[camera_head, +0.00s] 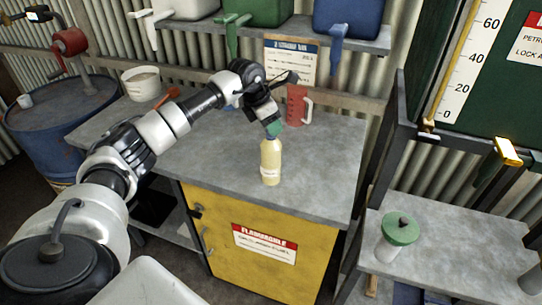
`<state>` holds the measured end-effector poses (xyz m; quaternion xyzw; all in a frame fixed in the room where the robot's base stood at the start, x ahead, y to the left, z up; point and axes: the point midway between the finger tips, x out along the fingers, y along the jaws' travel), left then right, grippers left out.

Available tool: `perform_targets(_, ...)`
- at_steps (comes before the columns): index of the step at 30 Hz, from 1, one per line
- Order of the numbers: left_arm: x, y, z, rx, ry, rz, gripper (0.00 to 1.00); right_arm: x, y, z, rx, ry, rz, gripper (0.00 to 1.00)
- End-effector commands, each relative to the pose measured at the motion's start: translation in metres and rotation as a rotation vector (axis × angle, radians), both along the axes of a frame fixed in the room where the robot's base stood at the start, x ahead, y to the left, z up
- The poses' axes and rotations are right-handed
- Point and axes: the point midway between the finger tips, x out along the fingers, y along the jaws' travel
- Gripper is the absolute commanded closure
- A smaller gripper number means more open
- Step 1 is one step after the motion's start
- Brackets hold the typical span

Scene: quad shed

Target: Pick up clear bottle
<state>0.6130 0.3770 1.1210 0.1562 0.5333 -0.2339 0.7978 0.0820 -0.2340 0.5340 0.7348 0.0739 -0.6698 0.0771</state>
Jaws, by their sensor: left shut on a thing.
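A bottle (270,163) with pale yellow contents and a small light label stands upright on the grey bench, near its front edge. It looks like the clear bottle. My left gripper (272,129) reaches down from above and is shut on the bottle's top. The fingers and a green-blue part hide the cap and upper neck. I cannot tell whether the bottle's base touches the bench or is slightly above it. My right gripper is not in view.
A red jug (296,106) stands behind the bottle. A white bucket (142,84) is at the back left. A green-lidded jar (399,240) stands on the lower right shelf. A yellow cabinet (245,262) is below the bench. Tapped containers line the shelf above.

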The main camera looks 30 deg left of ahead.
Motion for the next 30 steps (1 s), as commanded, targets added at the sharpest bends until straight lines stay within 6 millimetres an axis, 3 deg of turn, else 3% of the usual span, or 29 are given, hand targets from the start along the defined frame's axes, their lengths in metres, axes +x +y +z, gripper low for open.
perform_targets(1, 0.000, 0.000, 0.000, 0.000, 0.000, 0.000, 0.84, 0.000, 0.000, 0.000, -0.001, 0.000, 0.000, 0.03)
perform_targets(4, 0.000, 0.000, 0.000, 0.000, 0.000, 0.000, 1.00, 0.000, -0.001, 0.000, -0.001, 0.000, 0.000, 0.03)
perform_targets(19, 0.001, 0.000, 0.005, -0.001, -0.004, 0.001, 1.00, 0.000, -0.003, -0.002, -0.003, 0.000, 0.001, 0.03)
perform_targets(30, 0.001, 0.000, 0.035, -0.002, -0.006, 0.001, 1.00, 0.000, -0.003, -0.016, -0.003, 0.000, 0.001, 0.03)
